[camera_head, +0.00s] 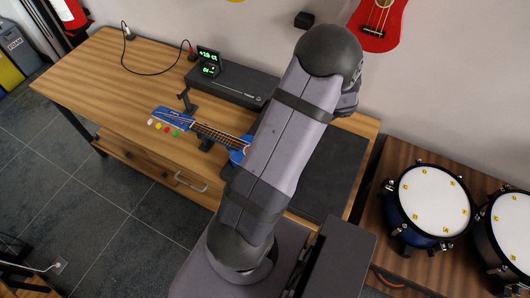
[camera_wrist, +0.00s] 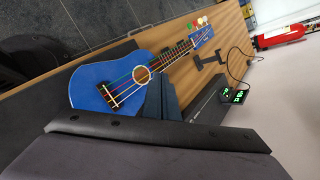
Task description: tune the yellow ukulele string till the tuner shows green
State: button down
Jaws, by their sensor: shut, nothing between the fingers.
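A blue ukulele (camera_head: 236,151) lies on the wooden bench, its head towards the left, partly hidden by my arm. The wrist view shows its whole front (camera_wrist: 97,78) with coloured strings. Along the head's edge are white, yellow (camera_head: 158,126), red and green pegs; they are small in the wrist view. The tuner (camera_head: 208,56) behind the head has lit green characters, too small to read surely; it also shows in the wrist view (camera_wrist: 233,95). My gripper (camera_wrist: 161,80) is shut and empty, seen over the ukulele's body edge, away from the pegs. My arm hides it in the head view.
A long black case (camera_head: 232,84) lies behind the ukulele, and dark stands hold the neck. A cable runs left from the tuner. Drums (camera_head: 433,202) stand at the right. A red ukulele (camera_head: 378,20) hangs on the wall. The bench's left half (camera_head: 100,75) is clear.

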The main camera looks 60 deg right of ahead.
jog(key=shift+f, duration=0.15)
notch_tip(320, 180, down, 9)
jog(key=b, duration=0.6)
jog(key=shift+r+b, duration=0.2)
jog(key=shift+b, duration=0.2)
jog(key=shift+f, duration=0.15)
dwell(1.9)
jog(key=shift+f+b, duration=0.3)
jog(key=shift+b, duration=0.1)
jog(key=shift+f, duration=0.25)
dwell(0.6)
jog(key=shift+r, duration=0.2)
jog(key=shift+r+p, duration=0.3)
jog(key=shift+r, duration=0.25)
jog(key=shift+r, duration=0.15)
jog(key=shift+r+p, duration=1.9)
jog(key=shift+r, duration=0.5)
